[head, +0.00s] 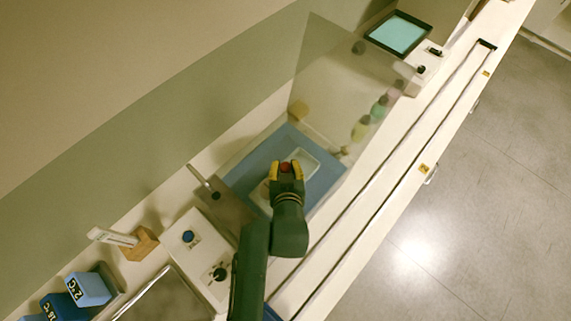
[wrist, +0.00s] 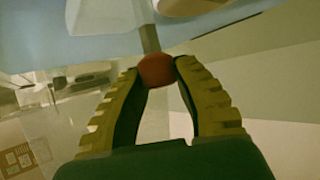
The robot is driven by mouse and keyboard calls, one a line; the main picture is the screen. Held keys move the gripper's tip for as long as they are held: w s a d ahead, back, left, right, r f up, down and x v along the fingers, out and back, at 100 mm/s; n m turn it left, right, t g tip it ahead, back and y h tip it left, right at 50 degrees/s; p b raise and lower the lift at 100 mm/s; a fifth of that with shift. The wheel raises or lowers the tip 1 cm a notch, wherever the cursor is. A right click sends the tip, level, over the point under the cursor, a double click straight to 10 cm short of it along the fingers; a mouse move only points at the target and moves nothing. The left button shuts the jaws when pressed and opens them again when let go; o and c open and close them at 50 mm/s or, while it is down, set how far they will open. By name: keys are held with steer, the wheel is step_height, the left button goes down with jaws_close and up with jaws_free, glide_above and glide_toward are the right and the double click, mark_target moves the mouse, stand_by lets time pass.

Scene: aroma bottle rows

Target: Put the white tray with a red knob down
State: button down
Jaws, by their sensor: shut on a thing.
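The white tray (head: 309,162) is partly visible in the head view, over the blue mat (head: 246,172). My gripper (head: 287,168) covers part of it. In the wrist view, the red knob (wrist: 156,70) sits between the fingertips of my gripper (wrist: 158,72), which is shut on it. A pale stem runs from the knob toward the top of the wrist view. I cannot tell whether the tray touches the mat.
Beyond the mat stand a yellow bottle (head: 361,128) and a green bottle (head: 379,108). A transparent panel appears to rise around the mat area. A control panel with a blue knob (head: 188,237), a wooden block (head: 139,243) and a blue box (head: 88,289) are at the left.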

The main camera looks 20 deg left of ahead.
steer(key=shift+r, duration=0.1)
steer(key=c, duration=0.9)
jaws_free()
